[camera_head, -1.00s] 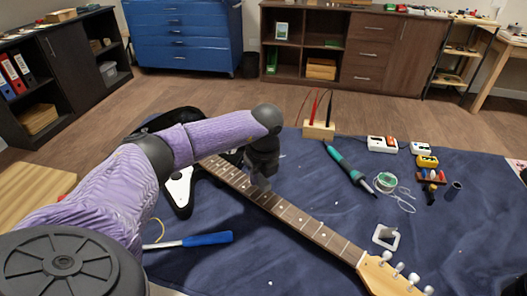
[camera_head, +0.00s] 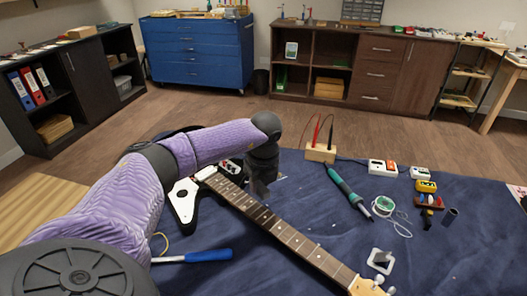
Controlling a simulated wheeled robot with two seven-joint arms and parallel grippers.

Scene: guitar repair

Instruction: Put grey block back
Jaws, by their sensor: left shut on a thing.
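My left gripper (camera_head: 262,186) points down just beyond the guitar neck (camera_head: 280,229), near the middle of the mat. It is shut on a small grey block, mostly hidden by the dark fingers; its outline is hard to tell. The electric guitar lies flat, its black and white body (camera_head: 184,203) partly behind my left arm and its headstock (camera_head: 366,287) at the bottom edge. My right gripper is not in view.
A blue mat (camera_head: 300,275) covers the table. A blue screwdriver (camera_head: 205,256) lies front left.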

